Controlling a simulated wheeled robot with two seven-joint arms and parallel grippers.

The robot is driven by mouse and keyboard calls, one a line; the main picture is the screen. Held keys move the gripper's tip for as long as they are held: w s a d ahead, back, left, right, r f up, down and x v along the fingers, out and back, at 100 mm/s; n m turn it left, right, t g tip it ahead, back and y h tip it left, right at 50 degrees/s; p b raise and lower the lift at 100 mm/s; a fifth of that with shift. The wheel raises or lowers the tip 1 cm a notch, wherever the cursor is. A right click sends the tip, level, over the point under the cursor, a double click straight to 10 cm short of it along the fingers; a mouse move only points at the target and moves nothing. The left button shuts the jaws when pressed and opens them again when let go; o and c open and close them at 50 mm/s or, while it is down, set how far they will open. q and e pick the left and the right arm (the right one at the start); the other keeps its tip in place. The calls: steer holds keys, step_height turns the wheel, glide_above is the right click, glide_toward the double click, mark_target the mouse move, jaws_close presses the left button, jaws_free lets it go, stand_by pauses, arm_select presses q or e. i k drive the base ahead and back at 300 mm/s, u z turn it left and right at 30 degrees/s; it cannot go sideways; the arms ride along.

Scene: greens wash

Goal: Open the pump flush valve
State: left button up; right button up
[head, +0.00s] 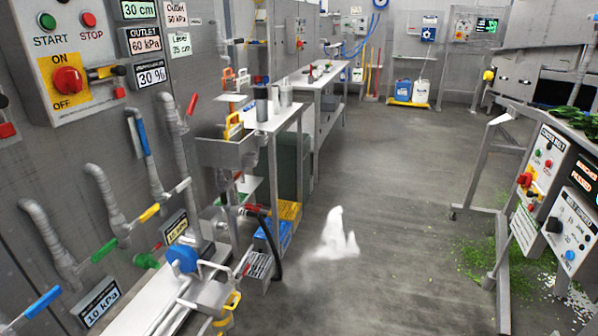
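Several lever valves sit on the grey pipes along the left wall. They have a blue lever (42,303) at the lower left, a green lever (104,251), a yellow lever (149,213), an upper blue lever (145,142) and a red lever (192,103). No readable label shows which of them is the pump flush valve. A blue round pump-like part (183,259) sits at the lower left, by a small gauge display (176,229) and another reading 10 kPa (99,302). Neither of my grippers is in view.
A wall panel (67,82) with a red ON/OFF knob is at upper left. A steel table (275,117) stands beyond the pipes. A control stand (548,195) is at right. A white blurred shape (337,237) is over otherwise mostly clear floor. Green scraps (480,265) lie at right.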

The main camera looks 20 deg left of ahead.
mark_target(238, 174)
steer(key=z, duration=0.15)
steer(key=i, duration=5.75)
steer(key=u, duration=3.85)
steer(key=k, duration=0.65)
steer(key=u, duration=0.9)
